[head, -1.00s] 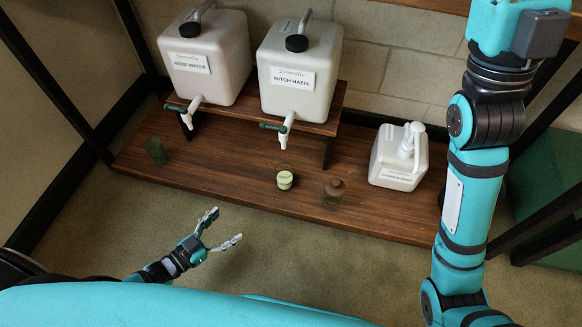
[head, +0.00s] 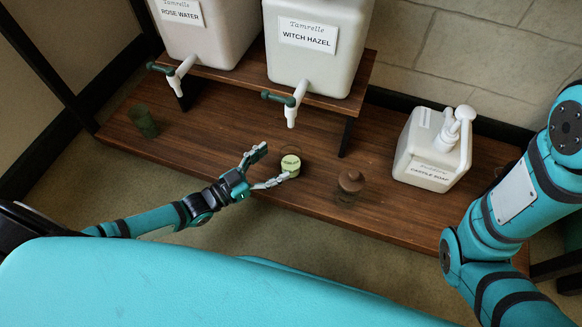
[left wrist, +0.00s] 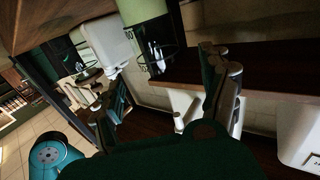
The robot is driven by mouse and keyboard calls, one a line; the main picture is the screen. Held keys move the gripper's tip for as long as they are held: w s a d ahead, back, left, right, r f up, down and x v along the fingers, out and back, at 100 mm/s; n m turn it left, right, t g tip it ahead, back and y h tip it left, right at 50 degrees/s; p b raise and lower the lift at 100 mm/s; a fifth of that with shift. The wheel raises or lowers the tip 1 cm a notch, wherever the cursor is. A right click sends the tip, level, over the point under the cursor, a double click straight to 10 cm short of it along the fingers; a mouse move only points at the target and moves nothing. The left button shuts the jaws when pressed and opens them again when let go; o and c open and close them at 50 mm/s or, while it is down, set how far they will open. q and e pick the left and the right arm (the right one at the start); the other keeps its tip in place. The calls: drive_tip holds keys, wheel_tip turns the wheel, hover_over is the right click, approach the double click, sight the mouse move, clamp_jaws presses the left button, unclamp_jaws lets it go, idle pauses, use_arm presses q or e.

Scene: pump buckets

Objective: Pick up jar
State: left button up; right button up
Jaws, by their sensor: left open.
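A small jar (head: 290,164) with a pale green lid stands on the low wooden shelf near its front edge. My left gripper (head: 275,164) is open, with one finger behind the jar's left side and the other low across its front. I cannot tell whether the fingers touch it. In the left wrist view a pale green shape over clear glass, seemingly the jar (left wrist: 144,12), shows at the top, ahead of the open fingers (left wrist: 165,85). My right gripper is out of view.
White jugs labelled rose water (head: 205,45) and witch hazel (head: 318,75) stand on a raised shelf; the witch hazel tap (head: 291,115) hangs above the jar. A castile soap pump bottle (head: 432,155) stands right. A green glass (head: 143,121) stands far left.

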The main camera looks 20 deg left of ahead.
sight(282, 157)
use_arm(q)
drive_tip(key=shift+w+d, duration=0.4)
drive_tip(key=shift+w, duration=0.15)
drive_tip(key=shift+w+d+f+b, duration=0.15)
drive_tip(key=shift+w+d+b, duration=0.1)
drive_tip(key=shift+b, duration=0.35)
drive_tip(key=b+x, duration=0.3)
drive_tip(key=x, duration=0.1)
drive_tip(key=shift+w, duration=0.1)
drive_tip(key=shift+w+b, duration=0.1)
drive_tip(key=shift+b, duration=0.2)
drive_tip(key=shift+r, duration=0.25)
drive_tip(key=shift+c, duration=0.3)
clamp_jaws()
